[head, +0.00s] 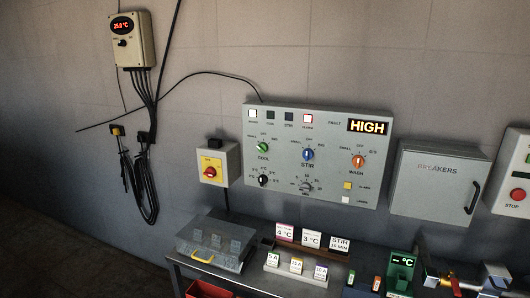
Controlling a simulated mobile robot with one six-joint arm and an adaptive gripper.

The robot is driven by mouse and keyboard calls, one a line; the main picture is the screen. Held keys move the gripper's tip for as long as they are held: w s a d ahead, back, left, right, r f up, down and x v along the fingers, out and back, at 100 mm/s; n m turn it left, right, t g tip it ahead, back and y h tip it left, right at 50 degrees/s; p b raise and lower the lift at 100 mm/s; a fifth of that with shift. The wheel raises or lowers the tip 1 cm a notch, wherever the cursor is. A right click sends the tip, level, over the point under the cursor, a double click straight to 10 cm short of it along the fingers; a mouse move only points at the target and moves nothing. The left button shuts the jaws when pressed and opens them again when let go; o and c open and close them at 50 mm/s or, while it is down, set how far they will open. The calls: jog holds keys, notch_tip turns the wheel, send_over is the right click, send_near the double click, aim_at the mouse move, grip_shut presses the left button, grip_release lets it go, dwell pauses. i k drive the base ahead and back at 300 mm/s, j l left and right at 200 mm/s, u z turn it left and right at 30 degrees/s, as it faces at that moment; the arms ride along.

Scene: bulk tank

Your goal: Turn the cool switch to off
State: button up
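The cool switch (262,147) is a green round knob with a light pointer mark, at the left of the grey control panel (325,190) on the wall. The word COOL is printed below it, and small position labels sit around its top. The knob is too small here to tell which label its pointer meets. A blue STIR knob (308,154) and an orange WASH knob (358,161) sit to its right on the panel. My gripper does not show in the head view, and nothing covers the cool switch.
A lit HIGH display (367,126) is at the panel's top right. A black dial (263,180) is below the cool switch. A yellow box with a red knob (211,170) is left of the panel. A bench (215,274) with signs, a clear-lidded box (210,243) and small items stands below.

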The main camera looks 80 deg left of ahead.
aim_at(263, 147)
jog(key=u, duration=2.6)
jog(key=i+j+z, duration=0.2)
jog(key=z, duration=0.15)
jog(key=i+j+z, duration=0.2)
jog(key=j+z, duration=0.2)
jog(key=i+j+z, duration=0.1)
jog(key=j+z, duration=0.65)
jog(key=i+j, duration=0.1)
jog(key=j, duration=1.15)
jog(key=i+j+z, duration=0.1)
jog(key=j, duration=1.2)
